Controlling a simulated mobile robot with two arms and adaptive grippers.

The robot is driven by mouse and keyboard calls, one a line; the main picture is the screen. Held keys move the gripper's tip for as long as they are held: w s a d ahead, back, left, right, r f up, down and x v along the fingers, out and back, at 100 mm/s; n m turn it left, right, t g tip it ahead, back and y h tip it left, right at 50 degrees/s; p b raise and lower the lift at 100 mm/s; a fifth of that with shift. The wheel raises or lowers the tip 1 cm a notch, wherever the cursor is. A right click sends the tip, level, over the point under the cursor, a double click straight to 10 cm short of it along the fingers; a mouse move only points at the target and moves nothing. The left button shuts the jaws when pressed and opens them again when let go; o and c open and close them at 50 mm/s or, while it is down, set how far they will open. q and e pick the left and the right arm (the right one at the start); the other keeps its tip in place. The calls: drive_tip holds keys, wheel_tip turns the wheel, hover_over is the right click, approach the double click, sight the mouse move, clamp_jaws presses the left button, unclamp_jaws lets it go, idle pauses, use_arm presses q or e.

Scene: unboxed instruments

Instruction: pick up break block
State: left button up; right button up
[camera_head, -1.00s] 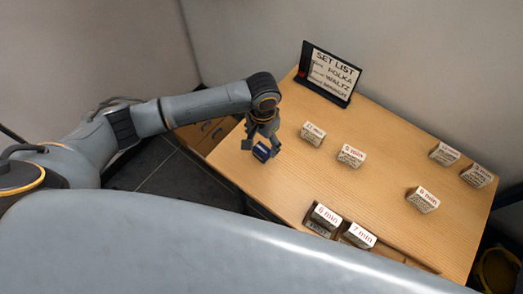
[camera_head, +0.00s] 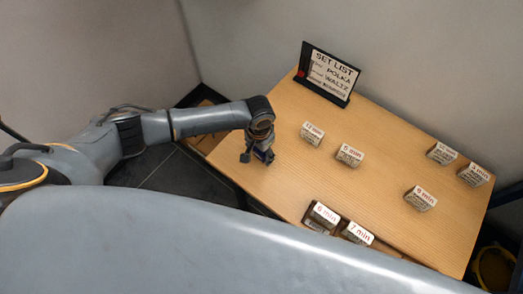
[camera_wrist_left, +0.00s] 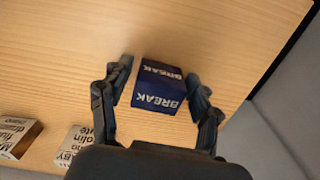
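The break block (camera_wrist_left: 158,88) is dark blue with white BREAK lettering and sits on the wooden table. In the left wrist view it lies between the two fingers of my left gripper (camera_wrist_left: 158,80), with narrow gaps showing at its sides. The gripper looks open around it. In the head view my left gripper (camera_head: 257,157) is over the table's left part, and the block (camera_head: 268,156) is mostly hidden behind it. My right gripper is not in view.
The table (camera_head: 300,175) holds several light blocks with minute labels, such as the 11 min block (camera_head: 311,134) and the 7 min block (camera_head: 357,233). A black SET LIST stand (camera_head: 328,75) is at the back. In the wrist view, two printed blocks are at lower left.

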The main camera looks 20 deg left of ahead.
use_arm(q)
drive_tip(key=c, duration=0.8)
drive_tip(key=shift+o, duration=0.2)
drive_tip(key=shift+r, duration=0.1)
